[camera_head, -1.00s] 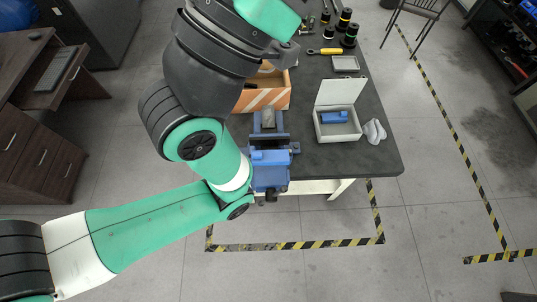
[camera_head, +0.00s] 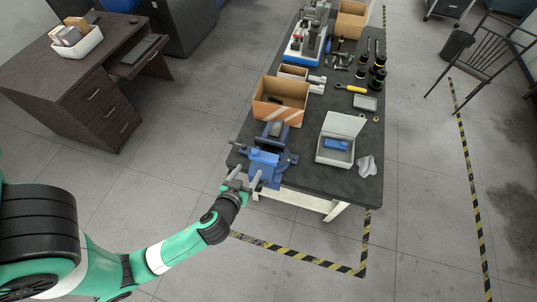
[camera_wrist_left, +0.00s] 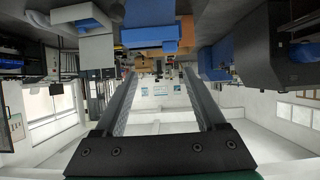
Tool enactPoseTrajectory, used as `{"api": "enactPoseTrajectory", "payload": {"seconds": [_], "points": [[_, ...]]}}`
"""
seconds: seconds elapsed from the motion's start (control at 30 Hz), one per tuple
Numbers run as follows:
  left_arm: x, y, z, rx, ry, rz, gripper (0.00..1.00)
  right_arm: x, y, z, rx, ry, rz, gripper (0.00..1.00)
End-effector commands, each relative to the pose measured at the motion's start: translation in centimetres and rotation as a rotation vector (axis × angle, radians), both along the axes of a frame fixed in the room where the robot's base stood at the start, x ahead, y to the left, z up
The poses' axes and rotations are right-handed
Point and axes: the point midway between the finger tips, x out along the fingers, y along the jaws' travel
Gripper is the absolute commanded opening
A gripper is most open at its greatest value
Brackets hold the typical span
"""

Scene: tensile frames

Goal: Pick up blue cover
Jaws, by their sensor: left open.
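Another blue piece (camera_head: 336,144) lies in an open pale grey box (camera_head: 334,163) to the right. I cannot tell for certain which is the blue cover. My left gripper (camera_head: 246,175) is open and empty just in front of the vise, at the near edge. In the left wrist view its fingers (camera_wrist_left: 160,76) are spread with nothing between them. A blue surface (camera_wrist_left: 150,36) shows above them there. My right gripper is not in view.
An orange-striped cardboard box (camera_head: 281,101) stands behind the vise. A crumpled grey cloth (camera_head: 367,167) lies right of the pale box. Tools and black spools (camera_head: 378,70) are farther back. A dark desk (camera_head: 65,75) stands at left.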

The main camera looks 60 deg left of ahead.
Motion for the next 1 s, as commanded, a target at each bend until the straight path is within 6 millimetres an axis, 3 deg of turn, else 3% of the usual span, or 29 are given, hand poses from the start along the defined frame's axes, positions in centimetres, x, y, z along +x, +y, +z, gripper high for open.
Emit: {"api": "enactPoseTrajectory", "payload": {"seconds": [0.03, 0.23, 0.37, 0.43, 0.6, 0.77, 1.0], "points": [[-1.1, 0.1, 0.4, -0.001, 0.025, 0.003, 0.72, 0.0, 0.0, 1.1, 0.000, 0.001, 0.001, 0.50], [-0.8, 0.3, -0.3, -0.004, 0.022, 0.007, 0.72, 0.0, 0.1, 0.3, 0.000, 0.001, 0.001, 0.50], [0.5, 1.8, -1.7, -0.003, 0.017, 0.011, 0.72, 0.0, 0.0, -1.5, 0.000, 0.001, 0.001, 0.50], [1.3, 2.7, -1.7, -0.003, 0.023, 0.012, 0.72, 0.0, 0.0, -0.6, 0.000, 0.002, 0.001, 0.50], [2.8, 4.1, -2.8, -0.003, 0.021, 0.005, 0.72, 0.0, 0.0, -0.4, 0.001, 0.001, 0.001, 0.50], [3.0, 4.3, -3.0, -0.003, 0.022, 0.004, 0.72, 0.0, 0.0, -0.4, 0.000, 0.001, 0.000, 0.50], [4.6, 7.1, -4.8, -0.003, 0.021, 0.008, 0.72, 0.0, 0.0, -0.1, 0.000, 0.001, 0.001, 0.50]]}}
